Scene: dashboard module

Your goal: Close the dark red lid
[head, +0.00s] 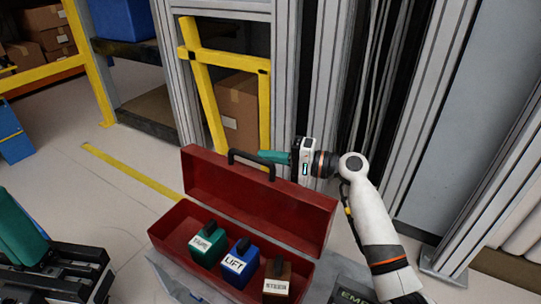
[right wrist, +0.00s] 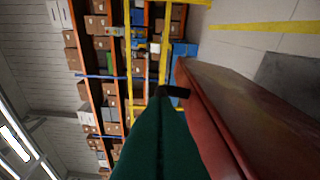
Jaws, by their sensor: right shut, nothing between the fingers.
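The dark red lid (head: 250,196) of a toolbox stands open, tilted up from the back of the red box body (head: 168,240). A black handle (head: 250,158) sits on its top edge. My right gripper (head: 262,157) is shut and empty, its green fingers at the lid's upper edge by the handle's right end. In the right wrist view the fingers (right wrist: 160,118) run beside the lid (right wrist: 235,115), with the handle (right wrist: 173,91) near their tips; contact is unclear. A green part at the lower left looks like my left gripper (head: 20,235); its jaw opening does not show.
The box holds a green block (head: 207,246), a blue block (head: 238,266) labelled LIFT and a brown block (head: 277,280). Grey metal posts and a yellow frame (head: 208,105) stand behind. Pale floor lies open at the left.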

